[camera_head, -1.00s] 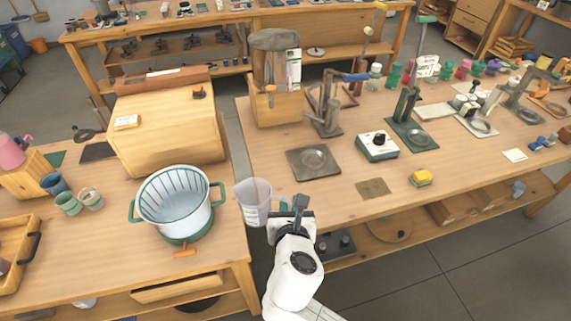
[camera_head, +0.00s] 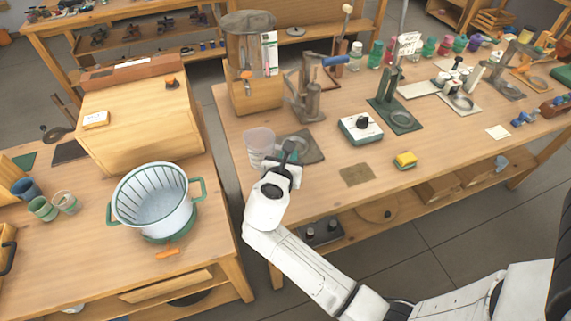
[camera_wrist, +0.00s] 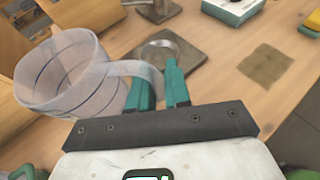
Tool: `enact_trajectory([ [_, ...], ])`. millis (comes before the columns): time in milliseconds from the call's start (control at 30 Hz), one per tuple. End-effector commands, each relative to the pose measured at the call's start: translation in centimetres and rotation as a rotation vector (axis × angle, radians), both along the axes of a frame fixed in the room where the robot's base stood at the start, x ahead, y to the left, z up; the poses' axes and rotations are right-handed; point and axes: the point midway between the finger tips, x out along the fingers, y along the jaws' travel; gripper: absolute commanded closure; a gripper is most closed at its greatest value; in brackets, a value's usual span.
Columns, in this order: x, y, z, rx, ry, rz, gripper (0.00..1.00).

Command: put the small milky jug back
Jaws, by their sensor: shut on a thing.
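The small milky jug (camera_head: 260,146) is translucent whitish, with a handle on its right side. It also shows large at the left of the wrist view (camera_wrist: 62,75), tilted in that picture, with dark bands around it. My gripper (camera_head: 289,152) is shut on the jug's handle; in the wrist view its teal fingers (camera_wrist: 158,90) stand on the handle. The jug is at the left end of the right table, in front of the wooden box dispenser. I cannot tell whether its base touches the table. My gripper hides part of the dark square plate (camera_head: 307,147) beside it.
A dark square plate with a round dish also shows in the wrist view (camera_wrist: 165,55). A brown mat (camera_head: 357,175), a yellow sponge (camera_head: 405,160) and a white dial box (camera_head: 360,128) lie to the right. A white-green pot (camera_head: 153,200) stands on the left table, across a gap.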

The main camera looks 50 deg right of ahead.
Motion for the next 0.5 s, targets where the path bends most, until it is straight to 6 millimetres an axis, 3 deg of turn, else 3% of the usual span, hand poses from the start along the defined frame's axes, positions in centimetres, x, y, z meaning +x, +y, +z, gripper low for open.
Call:
enact_trajectory([
  [200, 1.5, -1.1, -2.1, -0.001, -0.002, 0.0, 1.0],
  [500, 2.0, -1.5, -5.3, 0.0, 0.001, -0.001, 1.0],
])
